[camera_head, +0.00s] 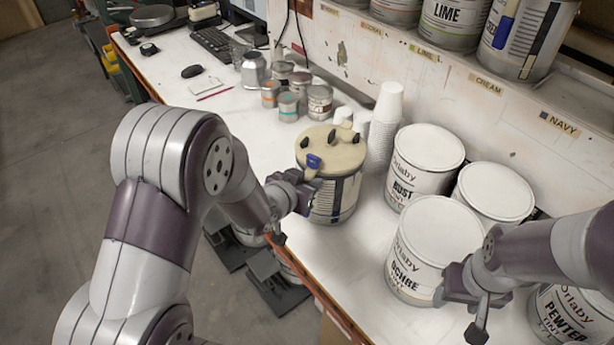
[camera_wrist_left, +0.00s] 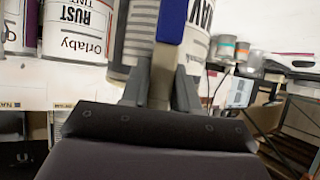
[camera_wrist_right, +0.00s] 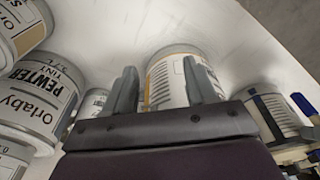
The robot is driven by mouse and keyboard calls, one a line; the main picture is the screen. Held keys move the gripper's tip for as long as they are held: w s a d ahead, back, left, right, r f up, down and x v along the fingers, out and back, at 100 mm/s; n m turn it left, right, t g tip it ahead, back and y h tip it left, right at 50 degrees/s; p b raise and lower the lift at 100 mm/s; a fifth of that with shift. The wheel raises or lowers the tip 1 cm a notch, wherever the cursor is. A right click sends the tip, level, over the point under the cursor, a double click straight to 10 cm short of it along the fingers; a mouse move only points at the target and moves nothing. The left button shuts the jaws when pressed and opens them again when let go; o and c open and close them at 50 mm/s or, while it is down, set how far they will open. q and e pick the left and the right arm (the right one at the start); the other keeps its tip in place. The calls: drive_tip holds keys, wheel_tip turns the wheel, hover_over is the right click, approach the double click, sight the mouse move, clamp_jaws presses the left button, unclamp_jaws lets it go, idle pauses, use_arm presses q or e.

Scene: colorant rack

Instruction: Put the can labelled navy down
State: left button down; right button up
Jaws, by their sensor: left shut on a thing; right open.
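The navy can (camera_head: 334,195) is pale with a tan lid, dark knobs and a blue-tipped lever. It stands upright at the table's front edge, left of the white cups; I cannot tell if its base touches the table. Its label, partly hidden, shows in the left wrist view (camera_wrist_left: 200,30). My left gripper (camera_head: 306,186) is shut on the can's handle, at its near side; the blue part (camera_wrist_left: 172,20) rises between the fingers. My right gripper (camera_head: 478,300) is open and empty beside the ochre can (camera_head: 428,245); its spread fingers show in the right wrist view (camera_wrist_right: 160,95).
Rust (camera_head: 412,185), pewter (camera_head: 565,315) and another white-lidded can (camera_head: 495,192) crowd the right. Stacked white cups (camera_head: 384,130) stand close behind the navy can. Small tins (camera_head: 289,105) lie farther back. The shelf above has a NAVY tag (camera_head: 560,124).

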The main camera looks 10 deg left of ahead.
use_arm(q)
drive_tip(key=c, duration=0.9)
unclamp_jaws()
drive_tip(key=shift+s+f, duration=0.15)
drive_tip(key=shift+f, duration=0.35)
drive_tip(key=shift+o, duration=0.4)
drive_tip(key=shift+d, duration=0.1)
drive_tip(key=shift+r, duration=0.2)
drive_tip(key=shift+r, duration=0.1)
drive_tip(key=shift+s+r, duration=0.25)
drive_tip(key=shift+r, duration=0.05)
drive_tip(key=v, duration=1.1)
drive_tip(key=s+a+f+n+g+y, duration=0.2)
drive_tip(key=s+f+g, duration=0.3)
drive_tip(key=s+g, duration=0.5)
drive_tip(key=shift+f+n+y, duration=0.3)
drive_tip(key=shift+n+y, duration=0.1)
drive_tip(key=shift+y, duration=0.2)
